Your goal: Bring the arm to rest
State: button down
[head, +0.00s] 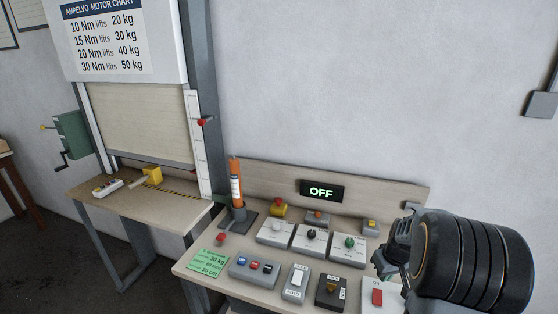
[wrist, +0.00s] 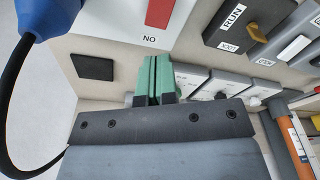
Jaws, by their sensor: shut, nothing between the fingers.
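My gripper (head: 384,268) is at the right of the control bench in the head view, partly hidden by my dark wrist. In the wrist view its green fingertips (wrist: 155,78) are together with nothing between them. They are over the bench panel, near a white switch box with a red rocker (wrist: 160,12); I cannot tell the exact height. The same red rocker (head: 377,297) shows just below my gripper in the head view.
The bench (head: 275,169) carries several switch boxes, a display reading OFF (head: 321,190) and an upright orange cylinder (head: 236,182). A side table (head: 125,205) with a yellow block (head: 152,175) stands left below a shutter. The wall area above the bench is clear.

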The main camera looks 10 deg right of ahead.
jog(key=shift+s+a+f+m+g, duration=0.2)
jog(key=shift+s+a+m, duration=0.1)
jog(key=shift+s+m, duration=0.25)
jog(key=shift+s+a+f+m+g, duration=0.2)
jog(key=shift+s+a+m, duration=0.1)
jog(key=shift+s+m, duration=0.25)
jog(key=s+a+r+n+t, duration=0.1)
jog(key=s+a+r+t, duration=0.1)
jog(key=s+a+r, duration=0.3)
jog(key=s+a+r+t, duration=0.2)
jog(key=s+a+r, duration=0.3)
jog(key=a+r, duration=0.5)
jog(key=a, duration=0.4)
jog(key=shift+a+r+n, duration=0.15)
jog(key=shift+r+n, duration=0.15)
jog(key=shift+n, duration=0.1)
jog(key=shift+s, duration=0.15)
